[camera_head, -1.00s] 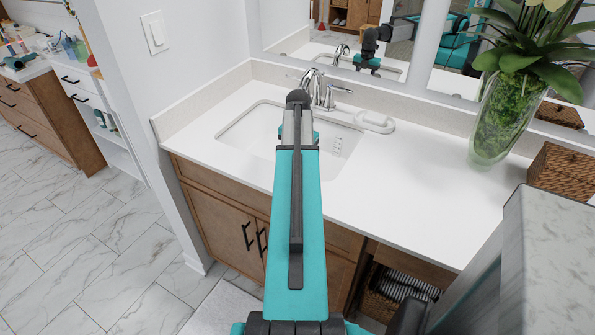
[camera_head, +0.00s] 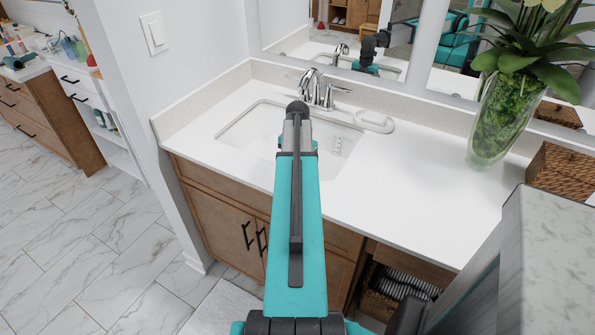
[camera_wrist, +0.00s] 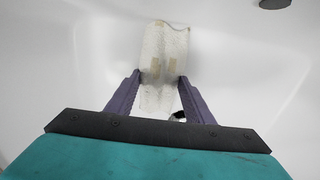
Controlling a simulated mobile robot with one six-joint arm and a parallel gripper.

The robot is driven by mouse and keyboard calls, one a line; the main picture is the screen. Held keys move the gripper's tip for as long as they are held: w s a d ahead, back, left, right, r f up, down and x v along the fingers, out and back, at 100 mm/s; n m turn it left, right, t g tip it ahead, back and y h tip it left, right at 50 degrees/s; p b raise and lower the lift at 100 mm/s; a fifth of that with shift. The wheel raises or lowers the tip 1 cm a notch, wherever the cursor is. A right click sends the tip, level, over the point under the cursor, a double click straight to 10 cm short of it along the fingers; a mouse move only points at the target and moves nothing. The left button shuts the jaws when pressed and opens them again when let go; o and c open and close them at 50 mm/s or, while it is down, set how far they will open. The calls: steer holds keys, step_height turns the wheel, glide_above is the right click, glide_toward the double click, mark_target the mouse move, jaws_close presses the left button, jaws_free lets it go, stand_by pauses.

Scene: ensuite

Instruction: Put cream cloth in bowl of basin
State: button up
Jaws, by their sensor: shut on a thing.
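The cream cloth (camera_wrist: 163,45) is a pale, rumpled strip in the wrist view, between the fingers of my gripper (camera_wrist: 159,79). The fingers are shut on it, and it extends beyond and below their tips. The white basin bowl (camera_wrist: 70,60) surrounds the cloth in the wrist view, so the gripper is over or inside the bowl; the cloth's height above the bottom is unclear. In the head view the basin (camera_head: 240,128) is sunk in the white counter. My arm hides its middle, most of the gripper and the cloth.
A chrome faucet (camera_head: 312,88) stands behind the basin. A small white dish (camera_head: 375,122) lies to its right. A glass vase (camera_head: 500,125) with a plant and a wicker basket (camera_head: 565,175) stand farther right. The counter (camera_head: 420,190) between is clear.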

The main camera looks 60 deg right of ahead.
steer(key=shift+f, duration=0.2)
steer(key=o, duration=1)
steer(key=shift+r, duration=0.3)
steer(key=shift+r+b, duration=0.8)
steer(key=shift+r, duration=5.1)
steer(key=shift+w, duration=0.1)
